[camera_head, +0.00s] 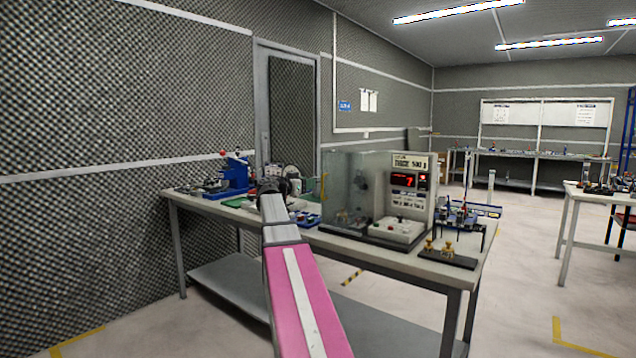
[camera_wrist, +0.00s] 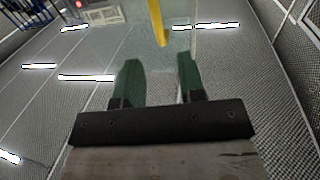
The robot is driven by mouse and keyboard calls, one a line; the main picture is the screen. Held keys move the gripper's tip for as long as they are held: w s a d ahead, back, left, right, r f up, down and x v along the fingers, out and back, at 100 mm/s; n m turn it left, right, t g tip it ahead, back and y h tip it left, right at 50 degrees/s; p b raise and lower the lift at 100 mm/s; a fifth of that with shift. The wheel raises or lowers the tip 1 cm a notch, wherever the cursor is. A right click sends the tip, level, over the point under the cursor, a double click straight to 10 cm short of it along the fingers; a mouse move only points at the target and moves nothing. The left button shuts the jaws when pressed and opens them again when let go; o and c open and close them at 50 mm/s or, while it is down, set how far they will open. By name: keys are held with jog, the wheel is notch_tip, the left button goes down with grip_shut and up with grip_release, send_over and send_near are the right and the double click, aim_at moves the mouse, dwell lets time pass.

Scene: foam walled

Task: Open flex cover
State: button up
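The flex cover (camera_head: 343,172) looks like a clear, see-through box on the bench, in front of a white machine (camera_head: 410,190) with a red lit display. A yellow handle (camera_head: 323,187) is at its left side; the cover appears closed. In the wrist view the yellow handle (camera_wrist: 157,22) comes down from the top edge, and the clear panel (camera_wrist: 205,70) spreads behind it. My gripper (camera_wrist: 158,65) has two green fingers spread apart with nothing between them. The handle lies just beyond the fingertips, roughly in line with the gap. In the head view my arm partly hides the gripper.
The workbench (camera_head: 400,258) also carries a blue press (camera_head: 236,175) at the left and a black base with brass pieces (camera_head: 447,252) at the front right. Another table (camera_head: 572,190) stands at the right. The floor between them is clear.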

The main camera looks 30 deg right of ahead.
send_over(322, 198)
jog(key=shift+w+d, duration=0.2)
